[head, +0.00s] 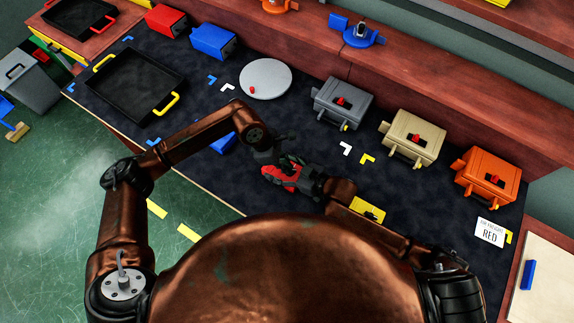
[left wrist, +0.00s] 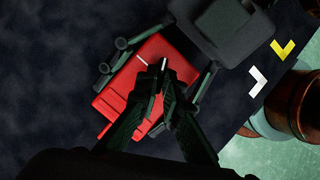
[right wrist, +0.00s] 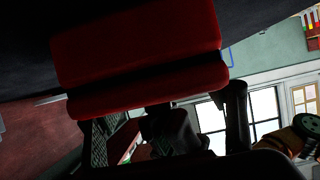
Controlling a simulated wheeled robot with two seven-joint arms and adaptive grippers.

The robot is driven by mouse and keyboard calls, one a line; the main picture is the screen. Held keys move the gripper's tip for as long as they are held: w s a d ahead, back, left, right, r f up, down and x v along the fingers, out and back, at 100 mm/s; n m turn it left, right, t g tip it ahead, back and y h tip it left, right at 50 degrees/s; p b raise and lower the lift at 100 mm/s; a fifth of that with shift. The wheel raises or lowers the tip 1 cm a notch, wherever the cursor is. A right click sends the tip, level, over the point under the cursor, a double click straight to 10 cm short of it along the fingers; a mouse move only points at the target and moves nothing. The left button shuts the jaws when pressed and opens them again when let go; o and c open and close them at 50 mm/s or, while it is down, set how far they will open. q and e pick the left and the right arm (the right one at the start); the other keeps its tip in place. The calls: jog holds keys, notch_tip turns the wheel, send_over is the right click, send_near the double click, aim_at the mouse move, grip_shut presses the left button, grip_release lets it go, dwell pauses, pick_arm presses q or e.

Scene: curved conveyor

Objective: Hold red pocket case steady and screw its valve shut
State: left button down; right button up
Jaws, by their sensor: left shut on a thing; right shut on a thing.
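The red pocket case (head: 281,175) is held above the dark mat, close to my body. It also shows in the left wrist view (left wrist: 112,98) and fills the upper part of the right wrist view (right wrist: 135,45). My right gripper (left wrist: 160,72) is shut on the case, with a finger on either side of it. My left gripper (head: 290,163) has its fingertips close together over the case's face, shut on what appears to be the valve; the fingers hide it. A thin white mark (left wrist: 163,64) shows beside the left fingertips.
Grey (head: 342,101), tan (head: 413,137) and orange (head: 488,177) cases stand at the right. A grey disc (head: 270,75) with a small red part, an empty black tray (head: 134,85), and red and blue boxes lie to the left and back. A card reading RED (head: 489,233) lies at the right.

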pick_arm(q)
jog(key=n+t, duration=0.1)
jog(key=n, duration=0.1)
jog(key=n+t, duration=0.1)
jog(key=n, duration=0.2)
jog(key=shift+s+d+r+n, duration=0.1)
jog(key=shift+s+n, duration=0.05)
jog(key=shift+n, duration=0.15)
jog(key=n+t, duration=0.1)
jog(key=n, duration=0.1)
jog(key=n+t+y, duration=0.1)
jog(key=n, duration=0.2)
jog(key=shift+s+d, duration=0.1)
dwell(0.3)
jog(key=c, duration=2.1)
grip_release()
jog(key=shift+s, duration=0.1)
jog(key=v, duration=1.2)
jog(key=shift+d, duration=0.15)
